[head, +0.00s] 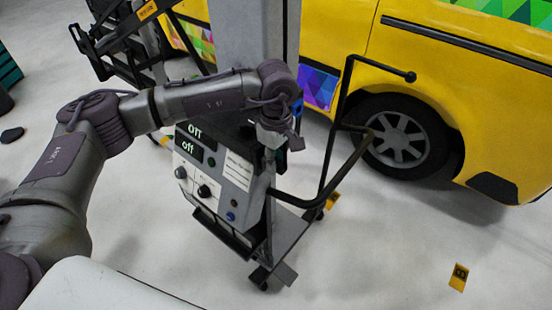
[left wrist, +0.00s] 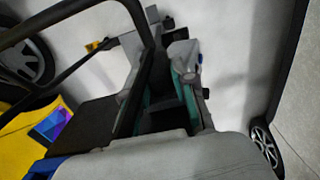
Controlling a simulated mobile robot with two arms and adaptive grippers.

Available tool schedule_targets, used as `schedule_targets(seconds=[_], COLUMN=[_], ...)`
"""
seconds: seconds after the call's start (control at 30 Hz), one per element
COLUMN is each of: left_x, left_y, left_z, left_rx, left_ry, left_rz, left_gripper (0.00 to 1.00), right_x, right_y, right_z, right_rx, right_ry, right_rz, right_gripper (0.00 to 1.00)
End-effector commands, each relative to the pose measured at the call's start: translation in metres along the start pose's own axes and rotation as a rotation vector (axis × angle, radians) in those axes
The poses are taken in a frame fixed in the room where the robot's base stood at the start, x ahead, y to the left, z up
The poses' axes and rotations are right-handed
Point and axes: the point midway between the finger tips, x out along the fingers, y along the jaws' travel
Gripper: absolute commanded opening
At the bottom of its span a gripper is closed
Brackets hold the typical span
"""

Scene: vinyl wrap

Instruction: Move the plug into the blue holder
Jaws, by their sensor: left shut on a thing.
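My left gripper (head: 284,146) points down beside the upper right edge of the cart's control panel (head: 238,170). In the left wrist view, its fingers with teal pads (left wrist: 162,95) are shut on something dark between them. I cannot make out its shape or tell whether it is the plug; I see no plug clearly elsewhere. A small blue round fitting (head: 231,216) sits low on the panel, just below a red one (head: 233,203). It may be the blue holder. The gripper is above it and to its right, apart from it. My right gripper is not in view.
The wheeled cart has a black bent handle (head: 324,180) to the right of the gripper, close by. A grey column (head: 255,35) rises behind. A yellow van (head: 445,90) stands at the back right. A yellow marker (head: 458,277) lies on open pale floor.

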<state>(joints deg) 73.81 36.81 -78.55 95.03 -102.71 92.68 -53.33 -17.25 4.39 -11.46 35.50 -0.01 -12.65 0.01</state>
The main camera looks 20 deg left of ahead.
Motion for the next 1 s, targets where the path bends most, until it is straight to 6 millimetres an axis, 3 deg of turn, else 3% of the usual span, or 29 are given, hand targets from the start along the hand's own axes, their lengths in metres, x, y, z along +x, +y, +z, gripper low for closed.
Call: schedule_targets(seconds=[1.0], left_x=[0.0], left_y=[0.0], left_z=[0.011], left_rx=[0.0], left_ry=[-0.001], left_rz=[0.001], left_gripper=[0.0], right_x=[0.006], right_y=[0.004], right_z=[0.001], right_rx=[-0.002], right_ry=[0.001], right_rz=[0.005], right_gripper=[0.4])
